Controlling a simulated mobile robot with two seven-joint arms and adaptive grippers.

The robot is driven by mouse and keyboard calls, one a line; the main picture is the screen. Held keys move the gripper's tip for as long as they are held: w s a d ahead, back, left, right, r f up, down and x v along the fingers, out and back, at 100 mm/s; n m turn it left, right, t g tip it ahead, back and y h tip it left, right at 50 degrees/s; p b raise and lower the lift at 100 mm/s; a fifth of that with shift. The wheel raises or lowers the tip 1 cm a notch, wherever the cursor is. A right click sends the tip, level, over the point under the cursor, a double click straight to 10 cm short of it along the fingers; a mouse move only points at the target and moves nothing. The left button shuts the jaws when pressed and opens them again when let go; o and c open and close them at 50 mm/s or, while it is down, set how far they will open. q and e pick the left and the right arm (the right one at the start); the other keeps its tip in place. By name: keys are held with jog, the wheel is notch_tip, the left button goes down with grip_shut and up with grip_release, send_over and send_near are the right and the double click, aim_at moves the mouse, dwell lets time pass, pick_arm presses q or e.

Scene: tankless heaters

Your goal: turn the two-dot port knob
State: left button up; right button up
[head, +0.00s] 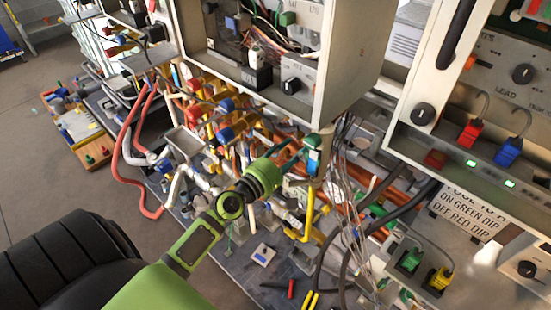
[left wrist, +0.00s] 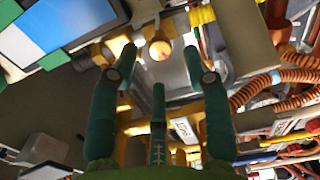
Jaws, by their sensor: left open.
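I cannot pick out two-dot markings on any knob in these views. My left gripper (head: 294,153) reaches into the pipework under the central heater box. In the left wrist view its teal fingers (left wrist: 160,62) are spread open with nothing held between them. Beyond the fingertips is a small round pale-yellow knob-like part (left wrist: 160,49), apart from them as far as I can see; its marking is too small to read. A blue-and-white block (head: 313,160) is close beside the gripper. My right gripper is not in view.
The open central box (head: 345,60) overhangs the gripper and carries a black knob (head: 290,86). A panel on the right has black knobs (head: 423,113) and red and blue plugs. Dense pipes and hanging wires (head: 345,195) crowd the space.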

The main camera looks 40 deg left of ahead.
pick_arm(q)
jog(key=s+a, duration=0.1)
jog(key=s, duration=0.7)
jog(key=shift+s, duration=0.25)
jog(key=shift+a, duration=0.1)
